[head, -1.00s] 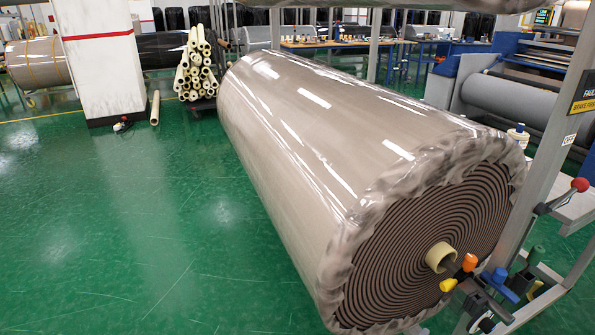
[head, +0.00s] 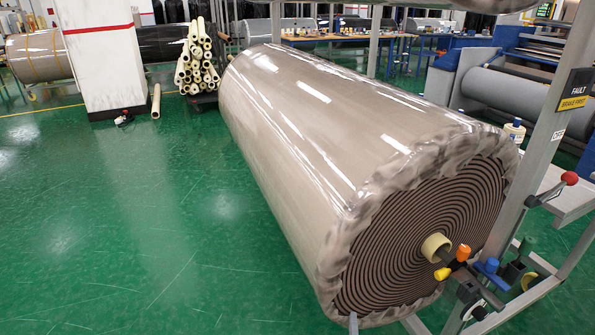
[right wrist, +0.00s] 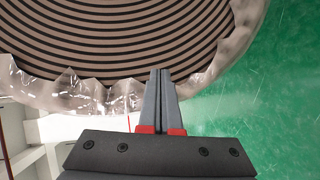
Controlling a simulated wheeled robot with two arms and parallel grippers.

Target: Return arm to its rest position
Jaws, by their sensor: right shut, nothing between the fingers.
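The big wrapped roll (head: 300,130) lies on its side with its spiral end face (head: 385,250) toward me and a pale core tube (head: 436,247) at its centre. My right gripper (right wrist: 160,72) is shut and empty in the right wrist view, its two grey fingers together in front of the lower edge of the roll's end face (right wrist: 110,35). In the head view only the tip of my right gripper (head: 353,322) shows, at the bottom edge by the roll's wrapped rim. I cannot tell whether it touches the wrap. My left gripper is out of view.
A metal frame post (head: 535,130) with a fault sign (head: 574,88) stands on the right. Orange, yellow and blue handles (head: 463,252) sit by the core. A stack of tubes (head: 197,60) stands behind. Green floor (head: 120,220) is clear on the left.

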